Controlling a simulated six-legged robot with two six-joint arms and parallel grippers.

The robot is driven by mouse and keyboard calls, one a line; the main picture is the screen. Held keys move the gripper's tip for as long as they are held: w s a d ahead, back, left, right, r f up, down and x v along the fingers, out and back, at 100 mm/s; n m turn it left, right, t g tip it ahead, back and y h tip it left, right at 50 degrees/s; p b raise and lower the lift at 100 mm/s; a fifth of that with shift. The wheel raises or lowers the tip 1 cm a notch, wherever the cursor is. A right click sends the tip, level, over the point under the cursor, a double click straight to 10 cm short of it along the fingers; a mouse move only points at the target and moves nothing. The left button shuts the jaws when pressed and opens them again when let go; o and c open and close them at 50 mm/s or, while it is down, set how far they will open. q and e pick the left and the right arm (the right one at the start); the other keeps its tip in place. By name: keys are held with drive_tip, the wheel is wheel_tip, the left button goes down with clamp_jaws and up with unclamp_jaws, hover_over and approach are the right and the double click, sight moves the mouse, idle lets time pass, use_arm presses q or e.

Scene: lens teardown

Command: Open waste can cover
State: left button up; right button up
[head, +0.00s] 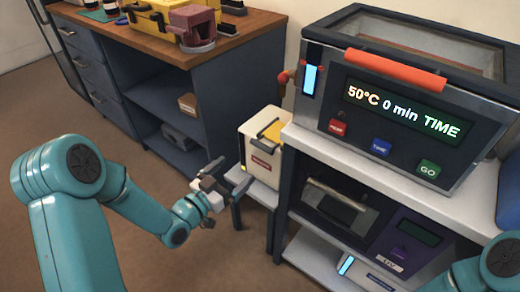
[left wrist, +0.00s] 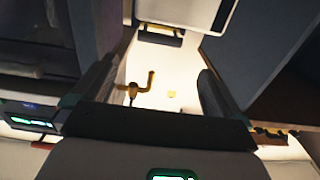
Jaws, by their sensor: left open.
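The waste can looks to be the white box (head: 258,160) with a red label, standing on a small low stand left of the heated machine. Its top shows a yellow part (head: 272,131) and a dark handle (head: 267,127); I cannot tell clearly whether the cover is down. My left gripper (head: 229,176) is open and empty, just left of the box's front, with a small visible gap. In the left wrist view its two dark fingers (left wrist: 155,92) stand apart with nothing held between them. My right gripper is out of view.
A machine (head: 385,118) with a red handle and display stands on a white-topped shelf (head: 350,150), right of the box. A purple-fronted device (head: 405,245) sits below. A dark cabinet with a wooden top (head: 225,45) stands behind left. The brown floor between is clear.

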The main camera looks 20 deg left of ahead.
sight(260, 148)
use_arm(q)
drive_tip(key=b+x, duration=0.1)
drive_tip(key=x, duration=1.1)
drive_tip(key=shift+w, duration=0.15)
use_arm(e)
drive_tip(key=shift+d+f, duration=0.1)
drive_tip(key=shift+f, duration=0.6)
